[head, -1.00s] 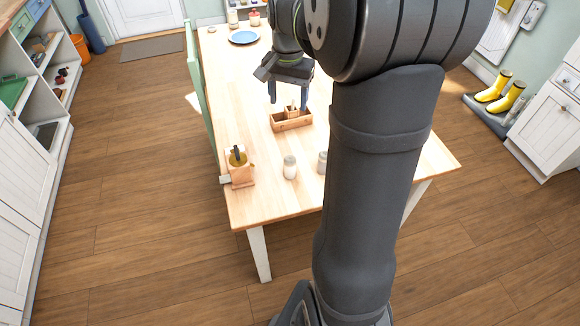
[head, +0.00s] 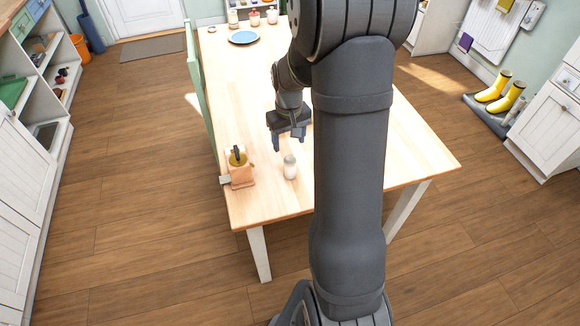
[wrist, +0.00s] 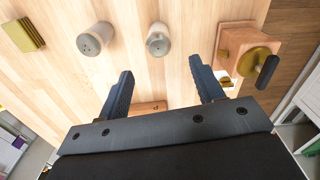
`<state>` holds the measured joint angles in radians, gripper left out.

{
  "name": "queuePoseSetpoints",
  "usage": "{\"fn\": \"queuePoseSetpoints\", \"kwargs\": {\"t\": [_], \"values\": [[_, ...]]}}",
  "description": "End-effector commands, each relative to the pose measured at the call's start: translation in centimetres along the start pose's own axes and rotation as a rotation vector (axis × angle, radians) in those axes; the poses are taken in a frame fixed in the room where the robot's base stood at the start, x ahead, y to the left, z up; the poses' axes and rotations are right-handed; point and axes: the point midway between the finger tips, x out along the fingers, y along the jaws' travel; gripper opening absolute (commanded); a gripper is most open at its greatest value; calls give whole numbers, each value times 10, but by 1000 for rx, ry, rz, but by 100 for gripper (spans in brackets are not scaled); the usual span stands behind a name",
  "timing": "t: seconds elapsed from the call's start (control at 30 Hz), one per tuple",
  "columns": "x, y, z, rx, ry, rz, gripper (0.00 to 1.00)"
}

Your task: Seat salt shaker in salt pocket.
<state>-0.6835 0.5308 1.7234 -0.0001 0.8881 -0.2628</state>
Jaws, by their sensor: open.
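A pale shaker with a grey top (head: 290,168) stands upright on the table, near its front edge. In the wrist view two shakers stand apart, a whiter one (wrist: 158,42) and a greyer one (wrist: 93,40); I cannot tell which holds salt. The greyer one is hidden behind my arm in the head view. My gripper (head: 288,144) is open and empty, just behind the pale shaker and apart from it. Its spread fingers (wrist: 161,70) point toward the shakers in the wrist view. A wooden edge (wrist: 148,107), seemingly the caddy, shows between the fingers; its pockets are hidden.
A wooden grinder-like box with a dark handle (head: 240,172) stands left of the pale shaker, close by. A yellow-green block (wrist: 23,35) lies beyond the greyer shaker. A blue plate (head: 244,37) and several jars (head: 254,18) are at the far end.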

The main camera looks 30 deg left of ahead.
Motion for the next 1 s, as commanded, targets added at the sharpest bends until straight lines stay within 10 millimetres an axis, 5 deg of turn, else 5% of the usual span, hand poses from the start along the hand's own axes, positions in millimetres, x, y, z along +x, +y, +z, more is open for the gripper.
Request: {"fn": "queuePoseSetpoints", "kwargs": {"t": [0.1, 0.7, 1.0], "values": [[23, 0, 0, 1, -3, -1, 61], [86, 2, 3, 1, -2, 0, 61], [90, 2, 2, 1, 1, 0, 61]]}}
